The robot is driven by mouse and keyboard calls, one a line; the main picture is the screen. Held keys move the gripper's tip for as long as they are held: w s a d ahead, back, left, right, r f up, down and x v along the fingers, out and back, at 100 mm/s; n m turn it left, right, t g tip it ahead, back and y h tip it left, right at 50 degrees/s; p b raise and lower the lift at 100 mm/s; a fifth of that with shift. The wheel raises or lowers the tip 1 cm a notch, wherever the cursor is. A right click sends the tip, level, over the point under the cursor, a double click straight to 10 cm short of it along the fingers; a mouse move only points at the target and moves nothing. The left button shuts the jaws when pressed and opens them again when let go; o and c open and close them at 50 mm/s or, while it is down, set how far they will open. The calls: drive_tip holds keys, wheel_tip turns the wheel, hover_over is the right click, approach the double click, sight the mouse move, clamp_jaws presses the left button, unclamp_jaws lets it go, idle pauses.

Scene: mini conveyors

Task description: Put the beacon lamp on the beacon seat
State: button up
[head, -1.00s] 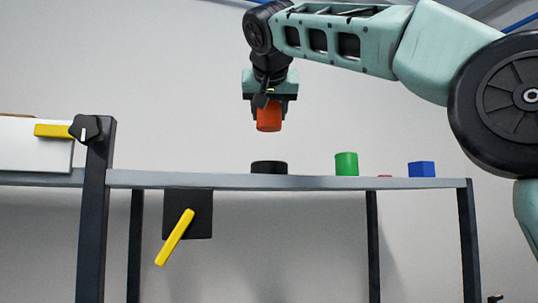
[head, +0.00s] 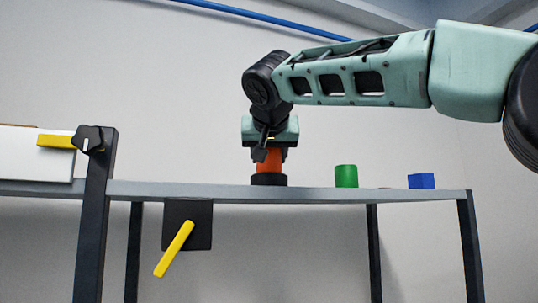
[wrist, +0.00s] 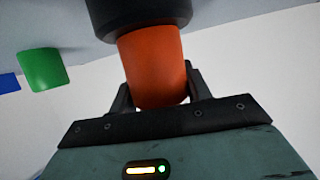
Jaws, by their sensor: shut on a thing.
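The beacon lamp is an orange cylinder (head: 269,161), upright in my gripper (head: 269,158), which is shut on it. It also shows in the wrist view (wrist: 153,65) between the fingers. The beacon seat is a low black round base (head: 269,180) on the table; in the wrist view it is the dark ring (wrist: 135,15) at the lamp's far end. The lamp is directly over the seat, and its lower end meets or enters it. I cannot tell whether it is fully seated.
A yellow lever (head: 174,249) hangs below the front edge. A black knob (head: 88,139) sits on the left post.

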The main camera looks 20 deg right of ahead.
drive_tip(key=o, duration=1)
drive_tip(key=shift+o, duration=0.2)
drive_tip(key=b+v, duration=0.3)
drive_tip(key=v, duration=0.9)
